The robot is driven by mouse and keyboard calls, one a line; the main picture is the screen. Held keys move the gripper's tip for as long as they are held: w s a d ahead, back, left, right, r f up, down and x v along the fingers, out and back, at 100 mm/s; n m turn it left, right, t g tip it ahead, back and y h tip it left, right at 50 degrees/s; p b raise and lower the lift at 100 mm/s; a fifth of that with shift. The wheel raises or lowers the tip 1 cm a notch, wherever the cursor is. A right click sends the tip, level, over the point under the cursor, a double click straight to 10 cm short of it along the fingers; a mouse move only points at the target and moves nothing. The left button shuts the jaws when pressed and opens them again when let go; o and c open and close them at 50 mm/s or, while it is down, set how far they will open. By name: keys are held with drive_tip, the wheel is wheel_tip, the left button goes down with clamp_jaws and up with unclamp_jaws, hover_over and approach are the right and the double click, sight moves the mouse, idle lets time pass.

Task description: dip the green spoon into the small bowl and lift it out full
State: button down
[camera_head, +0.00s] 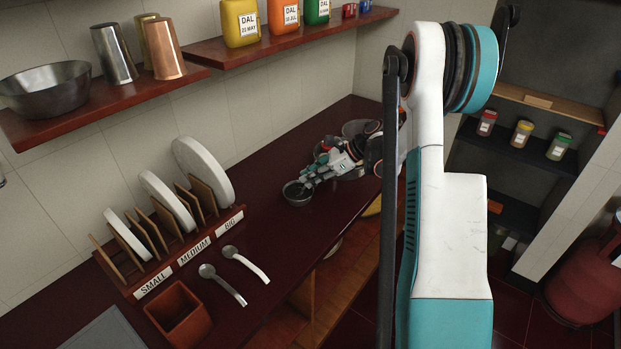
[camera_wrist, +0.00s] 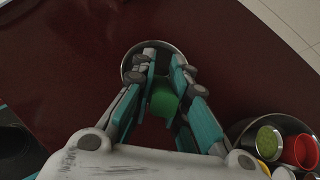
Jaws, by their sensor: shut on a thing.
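The small steel bowl (camera_head: 297,199) stands on the dark red counter, and its rim shows at the top middle of the wrist view (camera_wrist: 126,64). My gripper (camera_head: 303,182) reaches over the bowl from the right, and in the wrist view its fingertips (camera_wrist: 160,68) are over the bowl's opening. The fingers are shut on a green piece (camera_wrist: 162,102), which I take for the green spoon's handle. The spoon's head and the bowl's contents are hidden by the fingers, so I cannot tell whether the spoon is inside the bowl or full.
A round steel container (camera_wrist: 240,132) with several small coloured cups lies close to the right of my gripper. Two steel spoons (camera_head: 245,264), a plate rack (camera_head: 172,262) and a square brown pot (camera_head: 177,314) stand farther left on the counter. A wall shelf (camera_head: 105,104) hangs above.

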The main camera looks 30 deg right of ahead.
drive_tip(key=shift+s+d+f+t+y+b, duration=0.25)
drive_tip(key=shift+f+t+y+b, duration=0.35)
drive_tip(key=shift+y+b, duration=0.45)
drive_tip(key=shift+s+d+f+t+y+b, duration=0.2)
drive_tip(key=shift+f+t+y+b, duration=0.4)
drive_tip(key=shift+b, duration=0.7)
drive_tip(key=y+b, duration=0.1)
drive_tip(key=b, duration=0.1)
drive_tip(key=t+y+b, duration=0.1)
drive_tip(key=b, duration=0.1)
drive_tip(key=shift+s+d+r+t, duration=0.15)
drive_tip(key=shift+s+d+t, duration=0.15)
drive_tip(key=shift+d, duration=0.1)
drive_tip(key=shift+d+t+y+b, duration=0.1)
drive_tip(key=shift+t+y+b, duration=0.25)
drive_tip(key=shift+b, duration=0.3)
drive_tip(key=shift+s+d+r+p, duration=0.15)
drive_tip(key=shift+r+p, duration=0.25)
drive_tip(key=shift+r, duration=1)
drive_tip(key=shift+r, duration=0.15)
drive_tip(key=shift+h+p, duration=0.4)
drive_tip(key=shift+p, duration=0.4)
drive_tip(key=shift+g, duration=0.45)
drive_tip(key=shift+f+b, duration=0.2)
drive_tip(key=shift+b, duration=0.15)
